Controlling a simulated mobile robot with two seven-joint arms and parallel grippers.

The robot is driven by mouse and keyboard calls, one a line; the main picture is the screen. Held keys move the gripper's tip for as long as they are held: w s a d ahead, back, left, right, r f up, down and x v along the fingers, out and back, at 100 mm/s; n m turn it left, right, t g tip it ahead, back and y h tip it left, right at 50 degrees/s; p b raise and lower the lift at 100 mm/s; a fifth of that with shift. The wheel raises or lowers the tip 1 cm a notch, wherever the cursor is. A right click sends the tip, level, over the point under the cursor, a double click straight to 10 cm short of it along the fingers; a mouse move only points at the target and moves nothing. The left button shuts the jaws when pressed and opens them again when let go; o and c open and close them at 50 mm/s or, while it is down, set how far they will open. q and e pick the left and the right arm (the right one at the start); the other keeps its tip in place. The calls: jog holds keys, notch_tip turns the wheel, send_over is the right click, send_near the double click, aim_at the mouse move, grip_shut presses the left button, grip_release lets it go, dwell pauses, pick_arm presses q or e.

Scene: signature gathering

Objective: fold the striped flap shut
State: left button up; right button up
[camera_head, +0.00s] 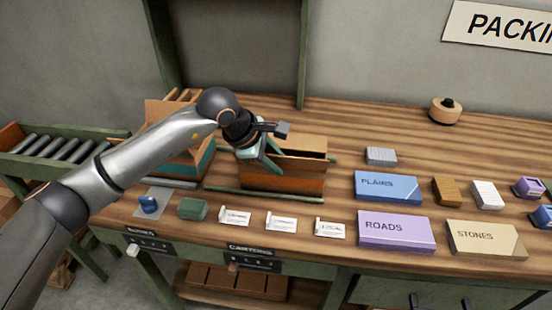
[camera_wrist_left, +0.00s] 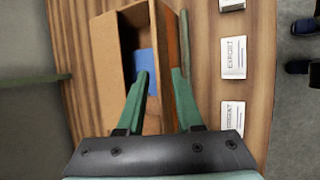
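An open cardboard carton (camera_head: 285,183) with an orange-brown front stands on the bench, a tan flap (camera_head: 300,146) at its back. In the left wrist view the carton (camera_wrist_left: 104,60) is open from above, with a blue item (camera_wrist_left: 146,63) inside. An orange-brown panel (camera_wrist_left: 169,35) stands along its right side; I cannot make out clear stripes on it. My left gripper (camera_head: 266,158) is over the carton's near left part. Its green fingers (camera_wrist_left: 162,74) are apart, one over the opening and one beside the panel; contact is unclear. My right gripper is out of view.
Another open carton (camera_head: 190,160) with a teal band stands to the left, behind my left arm. Small labelled cards (camera_head: 282,223) lie in front. Blue (camera_head: 388,187), purple (camera_head: 396,231) and cream (camera_head: 484,239) boxes sit to the right. The bench's back right is mostly clear.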

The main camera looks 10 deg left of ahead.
pick_arm(q)
jog(key=shift+f, duration=0.1)
grip_shut()
dwell(1.4)
